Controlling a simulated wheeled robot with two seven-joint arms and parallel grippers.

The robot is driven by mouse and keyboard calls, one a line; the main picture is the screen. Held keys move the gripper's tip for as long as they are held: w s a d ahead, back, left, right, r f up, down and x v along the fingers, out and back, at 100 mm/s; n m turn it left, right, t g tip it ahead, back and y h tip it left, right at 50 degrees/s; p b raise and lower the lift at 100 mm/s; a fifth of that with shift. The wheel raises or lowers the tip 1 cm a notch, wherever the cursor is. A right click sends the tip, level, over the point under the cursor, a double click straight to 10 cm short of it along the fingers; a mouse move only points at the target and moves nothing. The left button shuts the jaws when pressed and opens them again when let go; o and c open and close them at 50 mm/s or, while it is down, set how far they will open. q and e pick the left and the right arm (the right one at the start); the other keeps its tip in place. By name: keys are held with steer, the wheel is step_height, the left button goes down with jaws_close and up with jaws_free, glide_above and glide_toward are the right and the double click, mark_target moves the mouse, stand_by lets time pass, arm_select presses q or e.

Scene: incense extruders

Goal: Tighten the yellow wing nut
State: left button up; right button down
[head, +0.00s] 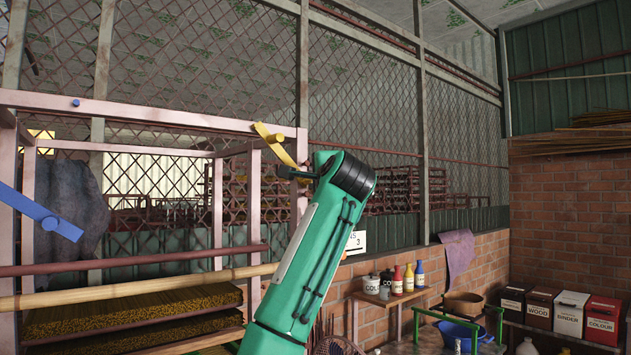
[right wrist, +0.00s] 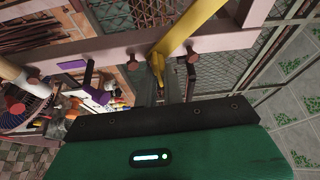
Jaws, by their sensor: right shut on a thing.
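The yellow wing nut (head: 275,143) sits at the right end of the pink frame's top beam, its long bar slanting down to the right. It also shows large in the right wrist view (right wrist: 190,25). My right gripper (head: 296,172), on the green arm, is at the lower end of the bar and shut on it. In the right wrist view its dark fingers stand either side of the yellow piece (right wrist: 157,70); the exact contact is hard to see. My left gripper is not in view.
A blue wing nut (head: 38,212) is on the frame at the left. The pink beam (head: 150,117) runs close to my right gripper. Trays of incense sticks (head: 130,310) lie below.

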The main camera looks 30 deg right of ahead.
steer(key=c, duration=1.5)
jaws_free()
steer(key=shift+d, duration=0.1)
steer(key=shift+s, duration=0.15)
steer(key=shift+s+a+f+b, duration=0.1)
steer(key=shift+s+a+b, duration=0.1)
steer(key=shift+s+b, duration=0.1)
steer(key=b+v, duration=0.5)
steer(key=v, duration=0.8)
steer(key=shift+b, duration=0.4)
